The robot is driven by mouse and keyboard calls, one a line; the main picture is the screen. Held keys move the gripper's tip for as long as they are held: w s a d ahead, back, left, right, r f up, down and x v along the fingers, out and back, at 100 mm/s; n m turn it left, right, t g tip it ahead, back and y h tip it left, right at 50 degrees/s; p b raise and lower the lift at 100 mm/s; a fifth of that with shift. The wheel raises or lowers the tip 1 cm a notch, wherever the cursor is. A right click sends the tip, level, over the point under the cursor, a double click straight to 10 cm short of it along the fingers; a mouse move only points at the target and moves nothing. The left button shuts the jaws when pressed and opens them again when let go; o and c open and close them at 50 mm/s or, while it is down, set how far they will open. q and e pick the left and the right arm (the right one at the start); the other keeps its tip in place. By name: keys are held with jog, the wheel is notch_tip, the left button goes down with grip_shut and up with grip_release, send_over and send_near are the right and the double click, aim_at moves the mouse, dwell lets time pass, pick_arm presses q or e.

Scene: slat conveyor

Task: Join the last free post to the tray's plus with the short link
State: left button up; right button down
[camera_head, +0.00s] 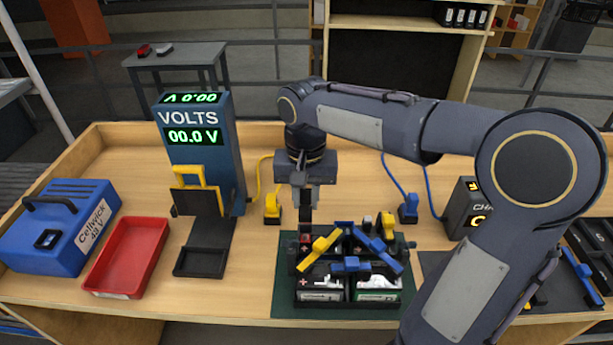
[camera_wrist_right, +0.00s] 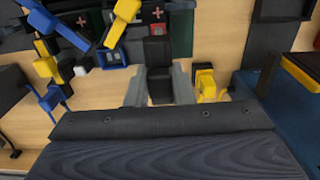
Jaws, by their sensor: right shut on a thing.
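My right gripper (camera_head: 305,205) points down above the back left of the tray, with its fingers shut on a dark, narrow piece (camera_wrist_right: 158,85), which I take to be the short link. The gripper also shows in the right wrist view (camera_wrist_right: 158,90). The piece hangs close to a red-marked post; I cannot tell whether they touch. The black tray (camera_head: 322,302) holds several batteries. A yellow link (camera_head: 320,250), a long blue link (camera_head: 378,248) and a smaller blue link (camera_head: 350,265) lie across them. Some posts are hidden under the links. My left gripper is not in view.
The tray sits on a green mat (camera_head: 285,303). A voltmeter (camera_head: 195,145) reading 00.0 V, a red bin (camera_head: 128,258) and a blue Cellwick box (camera_head: 62,228) stand left. A yellow plug (camera_head: 272,207) and a blue plug (camera_head: 408,209) stand behind; a charger (camera_head: 462,208) is right.

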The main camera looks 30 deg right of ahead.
jog(key=shift+w+f, duration=0.1)
jog(key=shift+f, duration=0.1)
notch_tip(320, 180, down, 2)
jog(key=shift+b, duration=1.1)
notch_tip(320, 180, down, 2)
jog(key=shift+f+b, duration=0.1)
jog(key=shift+b, duration=0.8)
jog(key=shift+f+b, duration=0.85)
jog(key=shift+f, duration=0.25)
jog(key=c, duration=1.2)
grip_release()
jog(key=shift+o, duration=0.2)
